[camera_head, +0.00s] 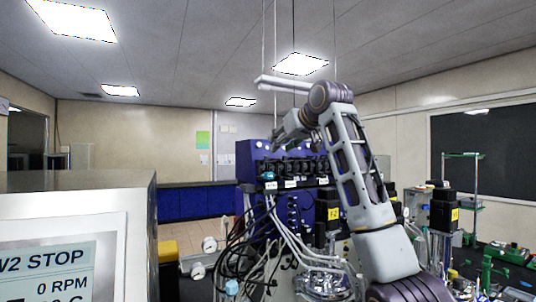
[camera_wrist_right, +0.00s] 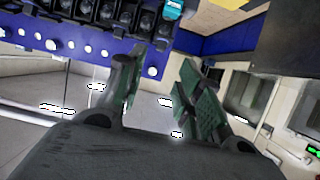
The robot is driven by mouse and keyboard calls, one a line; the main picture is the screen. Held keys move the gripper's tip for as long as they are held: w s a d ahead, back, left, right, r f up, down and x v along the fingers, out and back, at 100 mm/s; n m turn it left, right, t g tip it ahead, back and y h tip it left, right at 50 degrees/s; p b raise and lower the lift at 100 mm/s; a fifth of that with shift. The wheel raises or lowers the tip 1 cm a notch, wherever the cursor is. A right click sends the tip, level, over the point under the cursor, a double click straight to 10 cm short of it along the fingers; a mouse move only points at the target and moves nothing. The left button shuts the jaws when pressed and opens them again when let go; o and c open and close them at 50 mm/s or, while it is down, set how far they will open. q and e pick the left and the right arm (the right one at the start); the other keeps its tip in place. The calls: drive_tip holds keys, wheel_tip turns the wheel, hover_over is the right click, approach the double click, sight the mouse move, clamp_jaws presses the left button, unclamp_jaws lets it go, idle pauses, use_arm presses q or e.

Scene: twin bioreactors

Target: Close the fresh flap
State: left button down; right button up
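A blue pump unit (camera_head: 244,160) stands in the middle of the head view, with a row of black pump heads (camera_head: 300,167) along its front. A small teal part (camera_head: 267,175) sits at the left end of this row, and a teal part (camera_wrist_right: 173,8) also shows at the top edge of the right wrist view. I cannot tell which part is the fresh flap, nor whether it is open. My right gripper (camera_wrist_right: 158,75) has its two fingers apart with nothing between them, close to the pump unit (camera_wrist_right: 60,40). My left gripper is not in view.
Tubes and cables (camera_head: 265,240) hang below the pump unit. Black motor blocks (camera_head: 327,210) stand at centre right near my right arm. A grey cabinet (camera_head: 80,190) with a "W2 STOP" display (camera_head: 45,275) fills the left foreground. Thin rods rise above the pump unit.

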sight(268, 161)
drive_tip(key=p+x, duration=0.3)
drive_tip(key=x, duration=0.7)
drive_tip(key=shift+w+a+f+p, duration=0.1)
drive_tip(key=shift+w+a+p, duration=0.05)
drive_tip(key=shift+p, duration=0.15)
drive_tip(key=c, duration=0.7)
